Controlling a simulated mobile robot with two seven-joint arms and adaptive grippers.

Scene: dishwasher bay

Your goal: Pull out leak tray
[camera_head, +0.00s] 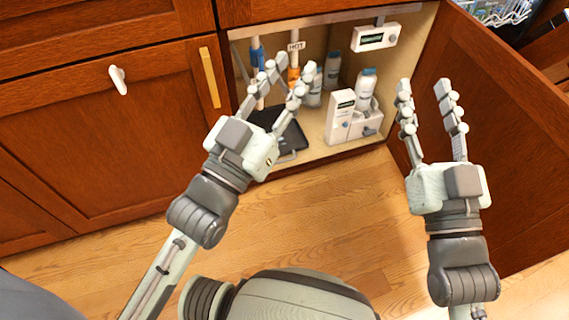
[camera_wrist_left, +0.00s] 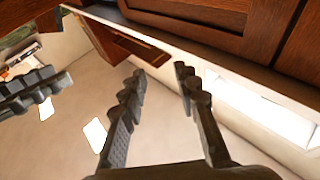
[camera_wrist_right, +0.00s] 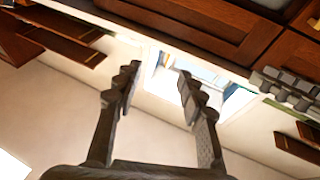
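The black leak tray (camera_head: 293,138) lies on the floor of the open under-sink cabinet, with a thin handle at its front edge. My left gripper (camera_head: 291,68) is open and empty. In the head view its fingers overlap the tray and hide part of it; I cannot tell the height between them. My right gripper (camera_head: 424,86) is open and empty, in front of the open right cabinet door. In the left wrist view the left fingers (camera_wrist_left: 161,72) are spread with nothing between them. The right fingers (camera_wrist_right: 158,78) are also spread and empty. I cannot make out the tray in either wrist view.
A white dispenser box (camera_head: 341,117) and a bottle (camera_head: 366,90) stand right of the tray. Pipes with a HOT tag (camera_head: 296,46) and more bottles are behind. A control box (camera_head: 375,38) hangs on the back wall. The open door (camera_head: 490,130) bounds the right. Wood floor (camera_head: 320,200) is clear.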

